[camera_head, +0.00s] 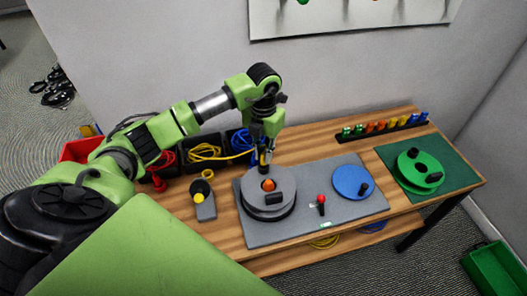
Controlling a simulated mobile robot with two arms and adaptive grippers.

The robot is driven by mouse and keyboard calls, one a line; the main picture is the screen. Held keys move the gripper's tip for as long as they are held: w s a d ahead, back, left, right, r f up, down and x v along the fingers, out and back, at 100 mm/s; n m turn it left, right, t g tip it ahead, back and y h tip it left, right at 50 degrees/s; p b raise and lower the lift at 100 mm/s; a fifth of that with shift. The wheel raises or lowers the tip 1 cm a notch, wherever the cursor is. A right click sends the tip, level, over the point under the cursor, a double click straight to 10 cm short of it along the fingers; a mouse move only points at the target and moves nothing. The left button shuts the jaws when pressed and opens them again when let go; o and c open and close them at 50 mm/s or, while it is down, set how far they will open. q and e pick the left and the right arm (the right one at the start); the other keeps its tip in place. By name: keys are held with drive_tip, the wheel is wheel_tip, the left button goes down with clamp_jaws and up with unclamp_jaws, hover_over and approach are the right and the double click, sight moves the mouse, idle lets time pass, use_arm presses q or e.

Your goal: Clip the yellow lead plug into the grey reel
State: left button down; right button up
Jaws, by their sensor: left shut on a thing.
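The grey reel (256,209) lies on a grey mat, with an orange knob at its centre and a dark block on its top face. My left gripper (264,160) points down just behind the reel's far edge. It is shut on the yellow lead plug, which is small and mostly hidden by the fingers. The yellow lead (205,152) lies coiled in a dark bin, and a strand runs right towards the gripper. I cannot tell whether the plug touches the reel. My right gripper is out of view.
A blue disc (351,181) and a small red-topped lever (321,204) are on the grey mat (300,231). A green reel (417,173) sits on a green mat at right. A rack of coloured plugs (381,126) stands behind. Bins with red and blue cables flank the yellow lead.

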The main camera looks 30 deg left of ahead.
use_arm(q)
drive_tip(key=shift+f, duration=0.5)
idle(0.8)
drive_tip(key=c, duration=1.9)
unclamp_jaws()
wheel_tip(320, 180, up, 12)
